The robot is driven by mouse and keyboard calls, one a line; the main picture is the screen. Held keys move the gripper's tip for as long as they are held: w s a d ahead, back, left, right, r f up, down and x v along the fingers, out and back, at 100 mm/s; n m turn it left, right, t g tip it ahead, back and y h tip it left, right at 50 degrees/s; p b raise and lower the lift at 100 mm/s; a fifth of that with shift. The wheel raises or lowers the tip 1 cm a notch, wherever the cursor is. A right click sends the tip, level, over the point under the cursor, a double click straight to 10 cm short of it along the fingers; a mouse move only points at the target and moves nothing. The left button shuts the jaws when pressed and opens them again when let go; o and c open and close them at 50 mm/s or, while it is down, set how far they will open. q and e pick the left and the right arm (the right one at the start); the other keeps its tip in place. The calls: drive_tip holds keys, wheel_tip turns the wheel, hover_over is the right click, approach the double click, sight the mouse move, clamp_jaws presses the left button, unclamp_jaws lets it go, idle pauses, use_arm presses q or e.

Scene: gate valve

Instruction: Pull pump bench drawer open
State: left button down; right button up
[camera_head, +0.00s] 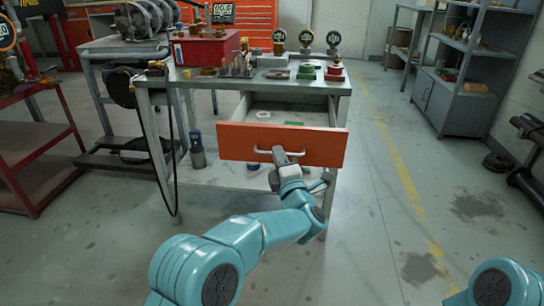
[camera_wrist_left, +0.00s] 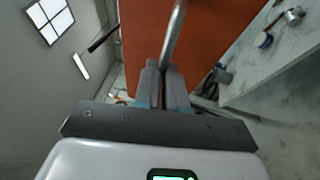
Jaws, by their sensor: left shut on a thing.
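The pump bench (camera_head: 322,85) stands ahead with a grey top. Its orange-fronted drawer (camera_head: 235,140) is pulled out toward me, and its open tray shows a few small items, one of them green. The drawer's metal bar handle (camera_head: 263,152) runs across the front. My left gripper (camera_head: 280,157) is shut on the handle. The left wrist view shows the handle (camera_wrist_left: 176,30) running up from between the fingers (camera_wrist_left: 163,85), with the orange drawer front (camera_wrist_left: 145,35) behind. My right arm shows only in part at the lower right; its gripper is out of view.
A red box (camera_head: 205,48) and several gauges (camera_head: 306,38) stand on the bench top. A dark bottle-like item (camera_head: 197,150) stands on the lower shelf. A red cart (camera_head: 38,155) is at left and grey shelving (camera_head: 465,75) at right. The floor right of the bench is clear.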

use_arm(q)
drive_tip(key=shift+s, duration=0.2)
use_arm(e)
drive_tip(key=shift+s+a, duration=0.45)
drive_tip(key=shift+a, duration=0.05)
use_arm(q)
drive_tip(key=c, duration=1.2)
unclamp_jaws()
drive_tip(key=shift+d, duration=0.1)
use_arm(e)
drive_tip(key=shift+w+d, duration=0.1)
drive_tip(key=shift+d, duration=0.05)
drive_tip(key=shift+d+f, duration=0.1)
drive_tip(key=shift+f, duration=0.05)
